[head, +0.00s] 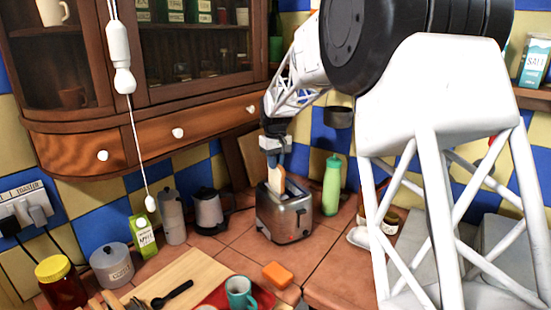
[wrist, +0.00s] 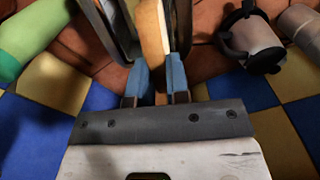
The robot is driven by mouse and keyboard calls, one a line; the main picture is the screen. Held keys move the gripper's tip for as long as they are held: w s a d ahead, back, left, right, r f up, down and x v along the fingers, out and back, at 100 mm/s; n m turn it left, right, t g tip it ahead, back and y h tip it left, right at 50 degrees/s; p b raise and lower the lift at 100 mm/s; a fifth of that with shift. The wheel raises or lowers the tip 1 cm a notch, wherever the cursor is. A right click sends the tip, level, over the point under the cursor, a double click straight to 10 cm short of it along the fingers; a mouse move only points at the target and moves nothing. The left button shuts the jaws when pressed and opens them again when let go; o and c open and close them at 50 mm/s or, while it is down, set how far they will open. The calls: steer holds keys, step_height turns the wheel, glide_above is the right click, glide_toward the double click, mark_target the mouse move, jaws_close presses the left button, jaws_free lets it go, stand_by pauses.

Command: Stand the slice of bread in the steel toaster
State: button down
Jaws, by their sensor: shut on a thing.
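The steel toaster (head: 285,217) stands on the tiled counter against the back wall. The slice of bread (head: 276,180) is upright, its upper part showing above the toaster's top; its lower part is hidden by the toaster's front. My gripper (head: 272,158) is above the toaster, pointing down, with its blue fingers shut on the top of the slice. In the wrist view the slice (wrist: 153,40) runs between the two blue fingertips (wrist: 160,75), and the toaster's steel walls (wrist: 110,25) lie on both sides of it. How deep the slice sits in the slot cannot be told.
A green bottle (head: 332,185) stands close right of the toaster. An orange sponge (head: 278,274) and a teal mug (head: 240,292) are in front. The wooden cabinet (head: 190,128) overhangs the left.

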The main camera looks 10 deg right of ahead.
mark_target(276, 173)
steer(key=shift+f, duration=2.35)
steer(key=c, duration=1)
jaws_free()
steer(key=shift+r, duration=0.1)
steer(key=shift+r, duration=3.75)
